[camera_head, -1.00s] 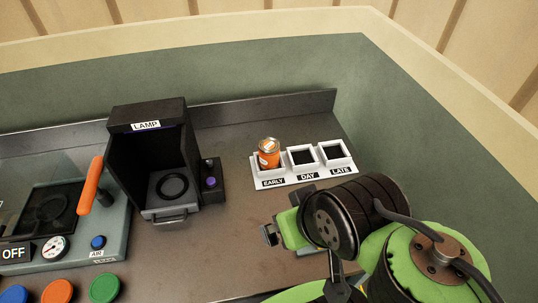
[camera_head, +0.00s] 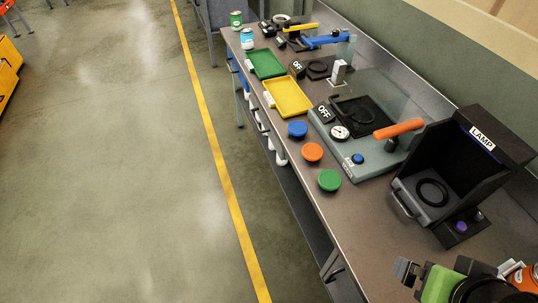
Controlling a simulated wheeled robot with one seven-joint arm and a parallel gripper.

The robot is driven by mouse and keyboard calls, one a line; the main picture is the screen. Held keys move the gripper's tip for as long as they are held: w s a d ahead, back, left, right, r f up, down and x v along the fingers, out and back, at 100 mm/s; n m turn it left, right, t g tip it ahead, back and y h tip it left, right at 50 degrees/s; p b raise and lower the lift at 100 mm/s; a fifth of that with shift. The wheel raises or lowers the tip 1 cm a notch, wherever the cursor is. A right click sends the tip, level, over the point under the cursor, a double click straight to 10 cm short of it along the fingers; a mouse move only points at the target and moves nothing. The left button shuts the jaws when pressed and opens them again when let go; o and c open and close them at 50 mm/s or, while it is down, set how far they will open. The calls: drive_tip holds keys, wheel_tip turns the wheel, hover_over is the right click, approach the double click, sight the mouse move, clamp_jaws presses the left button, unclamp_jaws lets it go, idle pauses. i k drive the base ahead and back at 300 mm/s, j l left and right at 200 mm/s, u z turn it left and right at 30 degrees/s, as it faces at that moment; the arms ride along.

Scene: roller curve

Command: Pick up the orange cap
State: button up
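The orange cap (camera_head: 312,152) is a round disc near the front edge of the workbench. It is between a blue cap (camera_head: 297,129) and a green cap (camera_head: 329,180), apart from both. My gripper (camera_head: 406,271) is at the lower right, over the bench and well away from the orange cap. Its grey finger parts show only partly, so I cannot tell if it is open or shut. Nothing is seen held in it.
A grey press with an orange handle (camera_head: 399,129) stands just right of the caps. A black lamp box (camera_head: 470,160) is between it and my gripper. Yellow tray (camera_head: 288,97) and green tray (camera_head: 266,63) lie beyond. An orange can (camera_head: 526,278) is at far right. Open floor lies left.

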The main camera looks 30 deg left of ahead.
sight(312, 152)
drive_tip(key=u, duration=0.9)
drive_tip(key=j+z, duration=0.2)
drive_tip(key=z, duration=2.15)
drive_tip(key=j+u, duration=0.15)
drive_tip(key=j, duration=0.3)
drive_tip(key=j+u, duration=0.1)
drive_tip(key=j, duration=0.4)
drive_tip(key=j+u, duration=0.15)
drive_tip(key=j, duration=0.3)
drive_tip(key=i+j+u, duration=0.1)
drive_tip(key=j, duration=0.35)
drive_tip(key=j+u, duration=0.15)
drive_tip(key=j, duration=0.3)
drive_tip(key=i+j+u, duration=0.1)
drive_tip(key=j, duration=0.35)
drive_tip(key=i+j+u, duration=0.15)
drive_tip(key=j, duration=0.25)
drive_tip(key=i+j+u, duration=0.15)
drive_tip(key=j, duration=0.3)
